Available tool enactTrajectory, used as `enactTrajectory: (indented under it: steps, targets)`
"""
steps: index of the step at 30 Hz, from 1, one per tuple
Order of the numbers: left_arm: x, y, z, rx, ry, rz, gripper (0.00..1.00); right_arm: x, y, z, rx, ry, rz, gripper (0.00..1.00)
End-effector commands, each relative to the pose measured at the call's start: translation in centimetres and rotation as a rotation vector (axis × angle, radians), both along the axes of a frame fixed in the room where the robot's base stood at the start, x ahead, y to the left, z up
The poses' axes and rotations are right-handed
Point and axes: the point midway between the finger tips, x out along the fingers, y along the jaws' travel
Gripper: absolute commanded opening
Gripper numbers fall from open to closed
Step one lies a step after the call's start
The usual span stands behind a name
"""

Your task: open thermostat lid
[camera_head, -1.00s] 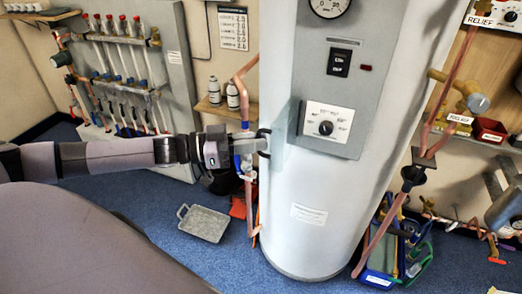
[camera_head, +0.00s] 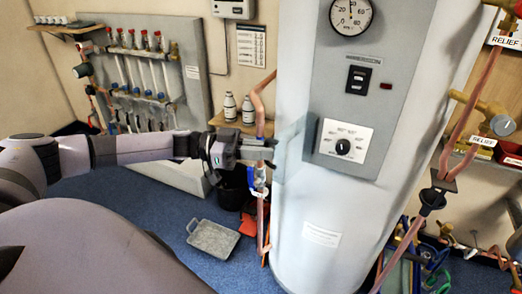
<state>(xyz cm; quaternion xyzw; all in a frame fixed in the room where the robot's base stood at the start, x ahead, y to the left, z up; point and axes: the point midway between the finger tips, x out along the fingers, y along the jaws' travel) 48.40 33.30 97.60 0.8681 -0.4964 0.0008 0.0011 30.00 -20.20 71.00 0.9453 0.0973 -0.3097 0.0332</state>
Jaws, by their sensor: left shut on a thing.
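The thermostat dial (camera_head: 343,146) is a black knob on a white plate, on the grey panel of the tall white cylinder, and it is uncovered. Its clear lid (camera_head: 296,150) stands swung out at the panel's left edge. The lid is faint, so its exact angle is hard to tell. My left gripper (camera_head: 272,151) comes in from the left and is shut on the lid's outer edge. My right gripper is not in view.
A copper pipe with a blue-handled valve (camera_head: 259,180) runs just below my left gripper. The white cylinder (camera_head: 315,215) stands close on the right. Two bottles (camera_head: 248,109) are on a shelf behind. A grey tray (camera_head: 213,240) lies on the blue floor.

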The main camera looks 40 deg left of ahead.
Motion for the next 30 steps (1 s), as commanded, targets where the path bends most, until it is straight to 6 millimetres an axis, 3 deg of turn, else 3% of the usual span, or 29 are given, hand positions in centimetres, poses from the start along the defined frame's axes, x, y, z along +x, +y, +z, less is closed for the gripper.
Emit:
enactTrajectory:
  steps: [3, 4, 6, 19, 30]
  targets:
    - [0.4, -0.2, 0.5, -0.013, -0.006, 0.009, 0.00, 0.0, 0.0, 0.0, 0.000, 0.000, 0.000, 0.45]
    - [0.4, -0.2, 0.5, -0.013, -0.006, 0.008, 0.18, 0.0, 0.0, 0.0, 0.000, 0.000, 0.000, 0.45]
    - [0.4, -0.2, 0.5, -0.011, -0.007, 0.007, 0.37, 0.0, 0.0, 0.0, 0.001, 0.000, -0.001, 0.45]
    - [-0.1, 0.4, 0.0, -0.002, 0.000, 0.006, 0.37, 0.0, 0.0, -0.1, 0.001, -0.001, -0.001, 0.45]
    - [-2.8, 5.1, -0.1, -0.002, 0.000, 0.007, 0.37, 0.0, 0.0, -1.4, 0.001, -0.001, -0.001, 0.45]
